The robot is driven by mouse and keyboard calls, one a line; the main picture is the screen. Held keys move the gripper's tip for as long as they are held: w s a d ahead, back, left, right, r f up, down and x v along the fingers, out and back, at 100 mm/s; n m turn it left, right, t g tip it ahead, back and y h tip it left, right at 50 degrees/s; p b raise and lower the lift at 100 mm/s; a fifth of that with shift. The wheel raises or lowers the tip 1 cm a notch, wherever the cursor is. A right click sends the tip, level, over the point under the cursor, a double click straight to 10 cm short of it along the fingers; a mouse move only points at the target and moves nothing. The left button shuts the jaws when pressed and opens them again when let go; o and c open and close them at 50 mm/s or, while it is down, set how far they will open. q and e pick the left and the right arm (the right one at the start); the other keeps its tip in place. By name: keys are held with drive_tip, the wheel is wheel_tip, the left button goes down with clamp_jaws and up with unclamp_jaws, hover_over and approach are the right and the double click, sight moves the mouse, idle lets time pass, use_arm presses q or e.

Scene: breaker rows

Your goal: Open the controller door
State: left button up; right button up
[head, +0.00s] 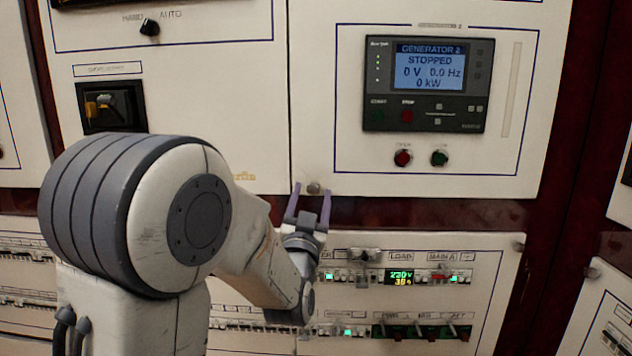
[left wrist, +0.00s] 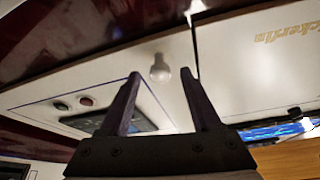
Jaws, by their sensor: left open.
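The controller door (head: 345,172) is a white panel that looks shut, carrying the Generator 2 controller (head: 427,84) with a lit screen reading STOPPED. A small round metal knob (head: 313,187) sits at its lower left corner. My left gripper (head: 311,192) is open, its two dark fingers pointing up just below and around the knob in the head view. In the left wrist view, the knob (left wrist: 160,68) appears between and slightly beyond the fingertips (left wrist: 160,76); I see no contact. My right gripper is not in view.
A red button (head: 403,158) and a green button (head: 439,158) are below the controller. A breaker panel (head: 490,300) with switches and green displays lies below the door. Another white panel (head: 220,100) adjoins the door on the left, across a narrow seam.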

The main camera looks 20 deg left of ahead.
use_arm(q)
drive_tip(key=shift+x, duration=1.4)
clamp_jaws()
idle(0.4)
